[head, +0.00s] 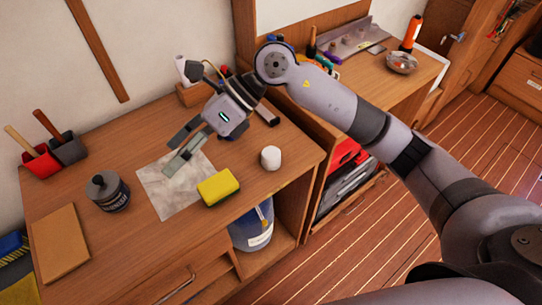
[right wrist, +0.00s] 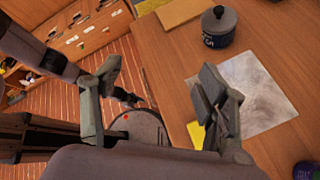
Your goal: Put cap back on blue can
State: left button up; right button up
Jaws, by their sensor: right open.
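The blue can (head: 108,194) is dark blue with a grey shoulder and top. It stands upright on the desk left of a pale sheet, and also shows in the right wrist view (right wrist: 218,30). A short white cylinder (head: 270,158), possibly the cap, stands near the desk's right front edge, apart from the can. My right gripper (head: 183,152) is open and empty above the sheet, between can and cylinder. Its spread fingers also show in the right wrist view (right wrist: 160,85). My left gripper is not in view.
A yellow sponge (head: 218,187) lies on the front right of the pale sheet (head: 160,190). A red holder (head: 41,162) and a dark one with tools stand at the back left. A brown board (head: 60,244) lies at front left. Bare desk surrounds the white cylinder.

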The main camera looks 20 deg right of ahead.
jog(key=w+d+f+t+h, duration=0.1)
jog(key=w+d+f+h, duration=0.3)
jog(key=d, duration=0.4)
notch_tip(320, 180, up, 2)
jog(key=r+t+h, duration=0.1)
jog(key=h, duration=0.6)
send_over(276, 153)
jog(key=shift+f+m, duration=0.25)
jog(key=shift+m, duration=0.05)
notch_tip(276, 153, down, 11)
jog(key=p, duration=0.2)
jog(key=shift+f+p, duration=0.1)
jog(key=shift+p, duration=0.3)
jog(key=shift+f, duration=0.55)
